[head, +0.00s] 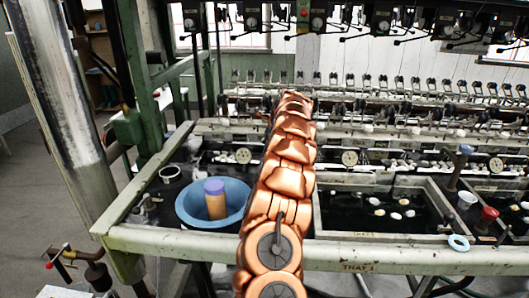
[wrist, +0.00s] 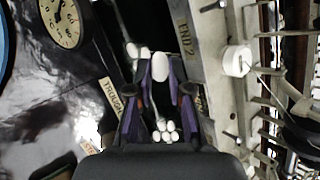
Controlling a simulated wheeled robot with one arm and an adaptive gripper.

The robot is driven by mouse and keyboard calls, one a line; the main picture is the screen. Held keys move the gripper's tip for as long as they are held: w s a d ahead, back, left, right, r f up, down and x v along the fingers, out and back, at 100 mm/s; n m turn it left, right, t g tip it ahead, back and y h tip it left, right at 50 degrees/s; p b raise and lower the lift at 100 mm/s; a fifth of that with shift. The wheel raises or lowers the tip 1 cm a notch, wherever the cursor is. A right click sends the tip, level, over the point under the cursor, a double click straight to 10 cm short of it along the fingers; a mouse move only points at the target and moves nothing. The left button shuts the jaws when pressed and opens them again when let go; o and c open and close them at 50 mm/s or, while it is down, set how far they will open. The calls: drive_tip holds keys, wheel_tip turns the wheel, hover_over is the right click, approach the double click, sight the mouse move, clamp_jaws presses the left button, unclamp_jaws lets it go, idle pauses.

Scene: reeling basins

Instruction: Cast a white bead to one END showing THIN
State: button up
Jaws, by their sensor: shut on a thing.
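In the wrist view my gripper (wrist: 161,84) has its two purple fingers closed around a white bead (wrist: 160,67), which shows at the fingertips. A cluster of several white beads (wrist: 165,130) lies lower down, seen between the fingers. More white pieces (wrist: 137,51) lie just left of the fingertips. A label reading END 2 (wrist: 188,32) is on a pale rail to the right of the held bead. In the head view my arm hides the gripper and the held bead. I cannot make out any THIN marking.
In the head view a blue basin (head: 183,207) with an orange and purple cylinder (head: 215,199) stands left of my arm. A dark tray (head: 317,213) with several pale beads lies right. A white cup (head: 467,200) and a red-topped piece (head: 489,214) are farther right. Reeling machinery crosses behind.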

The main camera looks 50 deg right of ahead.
wheel_tip(320, 180, down, 10)
drive_tip(key=b, duration=0.6)
drive_tip(key=shift+r, duration=0.25)
drive_tip(key=o, duration=0.7)
drive_tip(key=v, duration=1.2)
idle(1.0)
